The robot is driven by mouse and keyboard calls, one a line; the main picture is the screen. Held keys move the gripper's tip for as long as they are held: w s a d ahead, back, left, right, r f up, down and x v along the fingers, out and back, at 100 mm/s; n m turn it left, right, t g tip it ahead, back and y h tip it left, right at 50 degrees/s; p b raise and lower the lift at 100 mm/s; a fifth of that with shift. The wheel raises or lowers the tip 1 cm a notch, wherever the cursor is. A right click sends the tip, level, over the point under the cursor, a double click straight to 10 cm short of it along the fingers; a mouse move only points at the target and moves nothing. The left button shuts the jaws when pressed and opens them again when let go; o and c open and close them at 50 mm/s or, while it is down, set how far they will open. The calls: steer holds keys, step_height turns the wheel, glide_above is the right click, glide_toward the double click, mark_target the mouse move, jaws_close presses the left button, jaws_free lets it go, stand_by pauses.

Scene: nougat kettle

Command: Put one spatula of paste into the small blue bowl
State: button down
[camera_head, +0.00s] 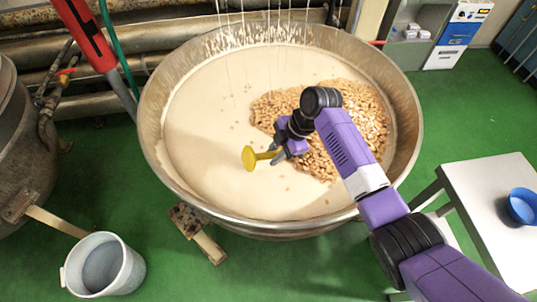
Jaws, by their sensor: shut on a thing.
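The spatula's round head points left, over the pale paste (205,125). I cannot tell whether the head touches the paste or carries any. The paste fills the large metal kettle (150,120). The small blue bowl (522,207) stands on a white table (490,185) at the right edge, well away from my gripper. The inside of the bowl shows only in part.
A heap of nuts (370,110) lies on the paste, behind and right of my gripper. Thin strands hang over the kettle's far side. A grey bucket (100,265) stands on the green floor at lower left. A red pole (85,35) leans at upper left.

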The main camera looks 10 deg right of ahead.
mark_target(250, 149)
steer(key=shift+w+d+f+h, duration=0.1)
steer(key=shift+d+f+h, duration=0.15)
steer(key=shift+f+h, duration=0.8)
steer(key=a+r+p, duration=0.1)
steer(key=s+a+r+h+p, duration=0.1)
steer(key=p, duration=0.1)
steer(key=shift+a+t, duration=0.4)
steer(key=shift+a+r+h+p, duration=0.15)
steer(key=shift+r+h+p, duration=0.1)
steer(key=shift+p, duration=0.25)
steer(key=a+r+p, duration=0.1)
steer(key=r+p, duration=0.1)
steer(key=a+r+p, duration=0.1)
steer(key=r, duration=0.1)
steer(key=s+a+r+p, duration=0.1)
steer(key=r+p, duration=0.1)
steer(key=shift+r+p, duration=0.25)
steer(key=shift+p, duration=0.1)
steer(key=shift+s+a+r, duration=0.1)
steer(key=shift+a+r, duration=0.2)
steer(key=shift+r, duration=0.25)
steer(key=shift+a+r, duration=0.3)
steer(key=shift+r, duration=0.25)
step_height(250, 149, up, 6)
steer(key=a, duration=0.1)
steer(key=shift+s+a+f+h, duration=0.15)
steer(key=shift+s+a+h, duration=0.15)
steer(key=shift+s+a, duration=0.1)
